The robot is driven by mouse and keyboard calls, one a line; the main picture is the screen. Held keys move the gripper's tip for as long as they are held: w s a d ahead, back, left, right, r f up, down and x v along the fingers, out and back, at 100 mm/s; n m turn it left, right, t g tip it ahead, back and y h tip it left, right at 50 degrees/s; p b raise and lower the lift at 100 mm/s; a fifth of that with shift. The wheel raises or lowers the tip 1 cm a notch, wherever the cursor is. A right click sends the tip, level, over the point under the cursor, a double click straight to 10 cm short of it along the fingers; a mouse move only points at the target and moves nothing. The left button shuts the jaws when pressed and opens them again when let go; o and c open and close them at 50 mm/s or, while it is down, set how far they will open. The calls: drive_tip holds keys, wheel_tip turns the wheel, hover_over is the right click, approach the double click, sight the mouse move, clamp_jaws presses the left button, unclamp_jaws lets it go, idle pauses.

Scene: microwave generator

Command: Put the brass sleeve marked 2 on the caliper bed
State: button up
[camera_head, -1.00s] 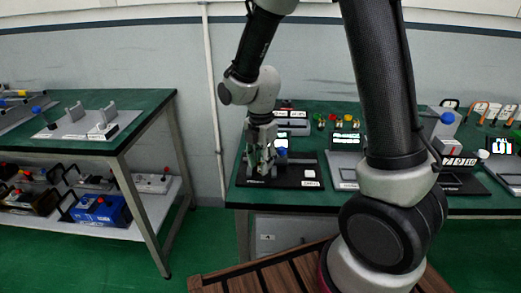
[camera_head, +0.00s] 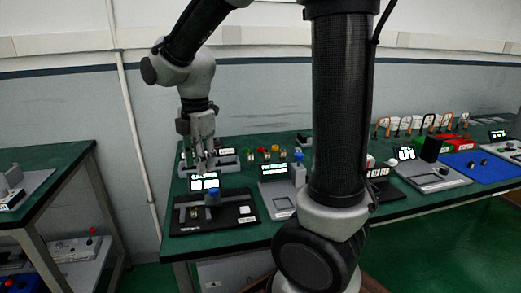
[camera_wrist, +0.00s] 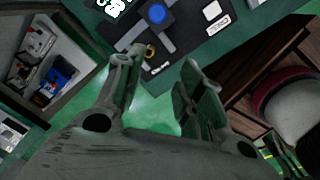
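The black caliper bed (camera_head: 240,215) with a blue knob (camera_head: 213,193) and a lit display stands at the left end of the green bench. A small brass sleeve (camera_wrist: 150,51) lies on the black bed in the wrist view; it shows as a small brassy spot in the head view (camera_head: 194,212). Its mark is too small to read. My gripper (camera_head: 205,172) is above the bed, apart from it. In the wrist view my gripper (camera_wrist: 166,58) has its fingers spread with nothing between them, and the left fingertip overlaps the view close to the sleeve.
A grey gauge (camera_head: 277,197) with a display stands right of the bed. Small coloured pieces (camera_head: 265,154) stand behind it. Further right are another grey device (camera_head: 440,178) and a blue mat (camera_head: 485,166). A second green table (camera_head: 50,165) is at the left. My arm hides part of the bench.

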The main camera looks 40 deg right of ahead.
drive_tip(key=s+d+r+m+t, duration=0.1)
drive_tip(key=s+d+r+m, duration=0.2)
drive_tip(key=s+d+m, duration=0.3)
drive_tip(key=s+d+r+m+t, duration=0.2)
drive_tip(key=s+d+r+m, duration=0.2)
drive_tip(key=s+m, duration=0.7)
drive_tip(key=d+m, duration=0.1)
drive_tip(key=m, duration=0.2)
drive_tip(key=shift+d+t, duration=0.3)
drive_tip(key=shift+d, duration=0.1)
drive_tip(key=shift+c, duration=0.5)
